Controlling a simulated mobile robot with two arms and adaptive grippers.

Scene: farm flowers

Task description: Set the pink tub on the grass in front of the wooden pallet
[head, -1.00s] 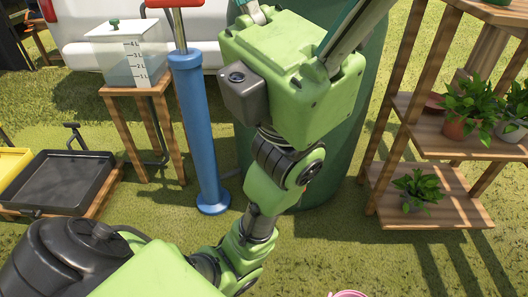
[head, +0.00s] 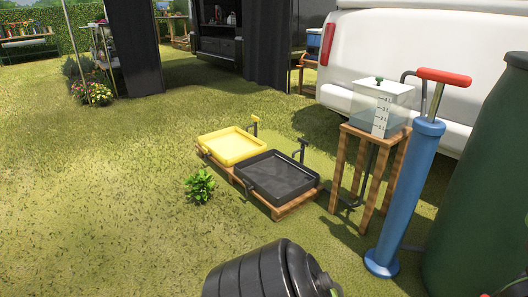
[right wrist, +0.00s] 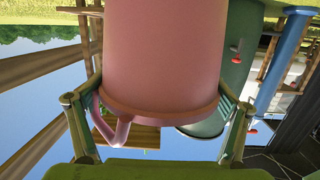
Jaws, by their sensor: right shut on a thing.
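The pink tub (right wrist: 162,45) fills the middle of the right wrist view, with a pink handle at its lower left. My right gripper (right wrist: 157,95) is shut on it, one finger on each side. The grass shows at the top of this view and the sky below, so the picture is upside down. The wooden pallet (head: 296,205) lies on the grass (head: 120,220) in the middle of the head view, under a yellow tray (head: 232,146) and a black tray (head: 277,178). My left gripper is not in view.
A small green plant (head: 200,186) grows just left of the pallet. A wooden stand (head: 372,140) with a clear tank (head: 380,105), a blue pump (head: 408,195) and a dark green barrel (head: 485,190) stand right. A black ribbed thing (head: 262,275) is at the bottom. Grass is open left.

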